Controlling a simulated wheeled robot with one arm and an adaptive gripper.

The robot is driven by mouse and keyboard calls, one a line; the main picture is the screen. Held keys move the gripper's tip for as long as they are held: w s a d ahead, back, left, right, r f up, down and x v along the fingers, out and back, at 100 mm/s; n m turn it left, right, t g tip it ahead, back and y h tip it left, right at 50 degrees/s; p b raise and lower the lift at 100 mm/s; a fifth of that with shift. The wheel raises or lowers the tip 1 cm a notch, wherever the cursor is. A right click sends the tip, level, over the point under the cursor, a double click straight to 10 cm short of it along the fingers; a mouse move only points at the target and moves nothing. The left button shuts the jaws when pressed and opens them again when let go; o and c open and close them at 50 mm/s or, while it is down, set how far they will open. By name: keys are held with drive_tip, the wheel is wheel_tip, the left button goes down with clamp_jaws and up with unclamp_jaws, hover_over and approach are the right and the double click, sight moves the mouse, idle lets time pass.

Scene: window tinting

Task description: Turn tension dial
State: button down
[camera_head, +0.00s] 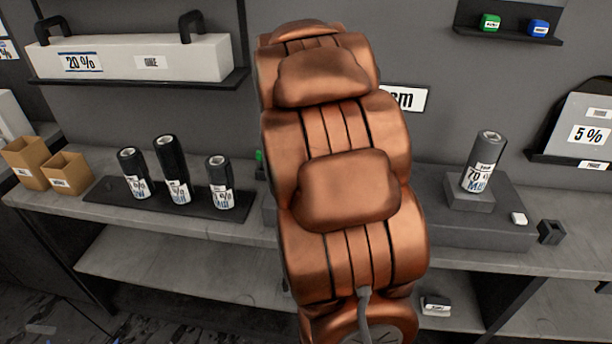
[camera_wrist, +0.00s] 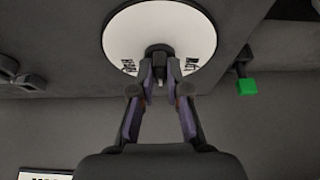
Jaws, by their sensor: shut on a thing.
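The tension dial shows in the wrist view as a white round face (camera_wrist: 120,45) with dark lettering, partly hidden by my fingers, and a dark knob (camera_wrist: 158,50) at its middle. My gripper (camera_wrist: 159,80) has its two fingertips closed around this knob. In the head view my copper-coloured arm covers the middle of the picture and hides both the dial and my gripper.
Three dark rolls (camera_head: 172,170) stand on a black mat left of my arm. A grey roll marked 70 % (camera_head: 484,160) stands on a block at right. Cardboard boxes (camera_head: 70,173) sit far left. A green piece (camera_wrist: 247,86) is right of the dial.

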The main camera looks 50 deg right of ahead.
idle(0.4)
drive_tip(key=c, duration=1.2)
unclamp_jaws()
drive_tip(key=shift+o, duration=0.2)
drive_tip(key=shift+r, duration=0.1)
drive_tip(key=v, duration=1.1)
drive_tip(key=shift+r, duration=0.4)
drive_tip(key=shift+s+a, duration=0.1)
drive_tip(key=shift+s, duration=0.05)
